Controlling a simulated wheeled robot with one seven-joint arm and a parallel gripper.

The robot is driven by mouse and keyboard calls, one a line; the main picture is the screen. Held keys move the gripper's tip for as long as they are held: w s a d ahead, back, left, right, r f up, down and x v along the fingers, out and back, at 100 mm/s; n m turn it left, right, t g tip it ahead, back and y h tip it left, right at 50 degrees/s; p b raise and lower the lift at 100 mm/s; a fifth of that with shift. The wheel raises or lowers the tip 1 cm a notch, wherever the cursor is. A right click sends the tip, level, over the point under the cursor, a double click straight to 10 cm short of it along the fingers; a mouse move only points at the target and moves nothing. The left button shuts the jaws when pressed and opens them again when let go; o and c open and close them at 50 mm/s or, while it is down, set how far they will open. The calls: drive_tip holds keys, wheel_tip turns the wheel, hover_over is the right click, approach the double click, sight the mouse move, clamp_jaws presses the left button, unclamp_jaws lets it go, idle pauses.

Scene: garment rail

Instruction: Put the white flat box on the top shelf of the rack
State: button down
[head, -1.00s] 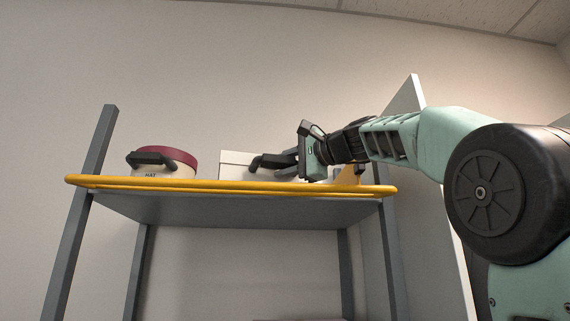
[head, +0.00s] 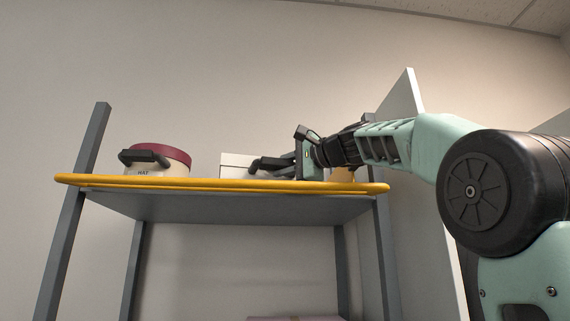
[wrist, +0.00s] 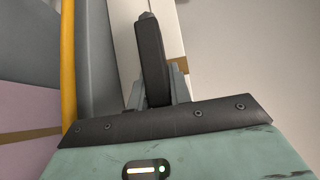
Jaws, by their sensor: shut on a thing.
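The white flat box (head: 236,159) is at the top shelf of the rack, right of the middle, in the head view. The shelf's yellow front rail (head: 215,184) hides its lower edge, so I cannot tell whether it rests on the shelf. My gripper (head: 262,164) is shut on the box and reaches in from the right, covering part of it. In the wrist view, a pale strip of the box (wrist: 124,45) shows beside the dark finger (wrist: 152,55); the other finger is hidden.
A round hat box (head: 160,163) with a dark red lid and black handle stands on the shelf's left. Grey posts (head: 72,230) carry the shelf. A pale upright panel (head: 404,100) is at the right. A lilac box (wrist: 30,112) lies lower down.

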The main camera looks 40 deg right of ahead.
drive_tip(key=c, duration=1.2)
unclamp_jaws()
drive_tip(key=b+v, duration=0.6)
drive_tip(key=v, duration=1.1)
drive_tip(key=shift+s, duration=0.2)
